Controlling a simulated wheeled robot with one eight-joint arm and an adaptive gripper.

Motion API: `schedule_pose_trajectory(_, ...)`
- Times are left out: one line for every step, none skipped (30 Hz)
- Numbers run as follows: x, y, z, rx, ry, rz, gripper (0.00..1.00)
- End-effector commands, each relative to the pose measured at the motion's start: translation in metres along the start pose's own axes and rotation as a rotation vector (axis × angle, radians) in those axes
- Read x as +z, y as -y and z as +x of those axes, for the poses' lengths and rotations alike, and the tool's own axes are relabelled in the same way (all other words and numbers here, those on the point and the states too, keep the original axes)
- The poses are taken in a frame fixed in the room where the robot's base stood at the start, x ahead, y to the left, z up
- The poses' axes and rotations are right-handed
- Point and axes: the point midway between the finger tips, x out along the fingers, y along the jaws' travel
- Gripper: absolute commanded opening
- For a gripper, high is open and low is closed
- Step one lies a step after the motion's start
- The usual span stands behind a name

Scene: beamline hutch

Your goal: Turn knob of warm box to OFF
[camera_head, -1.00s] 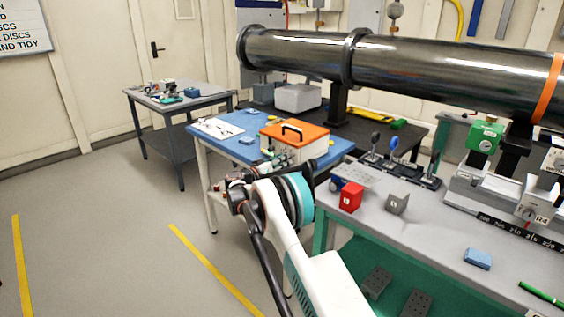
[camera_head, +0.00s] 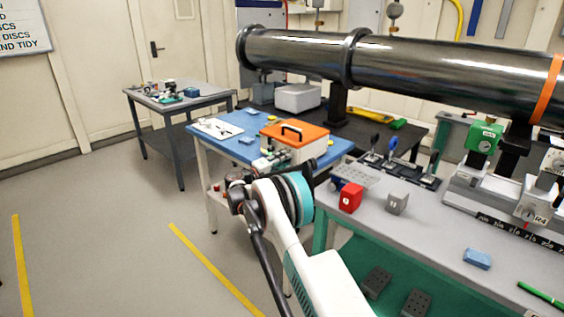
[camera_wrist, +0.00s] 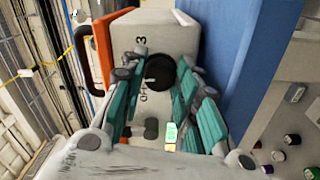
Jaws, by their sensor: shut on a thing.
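The warm box (camera_head: 310,146) is a pale box with an orange lid and black top handle, on the blue table top. In the wrist view its pale face (camera_wrist: 178,33) fills the upper middle, turned on its side. Its black round knob (camera_wrist: 160,70) stands on that face, with a printed "3" and "OFF" beside it. My gripper (camera_wrist: 161,78) has its teal-and-grey fingers on both sides of the knob, shut on it. In the head view my arm hides the knob.
A small green lit display (camera_wrist: 171,132) shows below the knob. The blue table (camera_head: 226,143) also holds a white tray and small items. A large dark pipe (camera_head: 440,75) runs behind.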

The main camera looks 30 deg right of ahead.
Motion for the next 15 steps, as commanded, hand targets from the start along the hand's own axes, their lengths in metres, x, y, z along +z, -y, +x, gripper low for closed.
schedule_pose_trajectory(-0.0009, -0.0002, -0.0003, 0.000, -0.002, -0.044, 0.05)
schedule_pose_trajectory(-0.0009, -0.0002, -0.0004, 0.000, -0.002, -0.073, 0.05)
schedule_pose_trajectory(-0.0009, -0.0003, -0.0004, 0.000, -0.002, -0.111, 0.05)
schedule_pose_trajectory(-0.0009, -0.0004, -0.0004, 0.000, -0.002, -0.139, 0.05)
schedule_pose_trajectory(-0.0009, -0.0004, -0.0004, 0.000, -0.002, -0.168, 0.05)
schedule_pose_trajectory(-0.0010, -0.0005, -0.0004, 0.000, -0.002, -0.206, 0.05)
schedule_pose_trajectory(-0.0010, -0.0006, -0.0004, 0.000, -0.002, -0.234, 0.05)
schedule_pose_trajectory(-0.0010, -0.0006, -0.0004, 0.000, -0.003, -0.263, 0.05)
schedule_pose_trajectory(-0.0010, -0.0007, -0.0004, 0.000, -0.003, -0.301, 0.05)
schedule_pose_trajectory(-0.0011, -0.0008, -0.0004, 0.000, -0.003, -0.329, 0.05)
schedule_pose_trajectory(-0.0011, -0.0008, -0.0005, 0.000, -0.003, -0.358, 0.05)
schedule_pose_trajectory(-0.0012, -0.0009, -0.0005, 0.000, -0.003, -0.396, 0.05)
schedule_pose_trajectory(-0.0012, -0.0009, -0.0005, 0.000, -0.003, -0.424, 0.05)
schedule_pose_trajectory(-0.0012, -0.0009, -0.0005, 0.000, -0.003, -0.453, 0.05)
schedule_pose_trajectory(-0.0013, -0.0010, -0.0005, 0.000, -0.003, -0.491, 0.05)
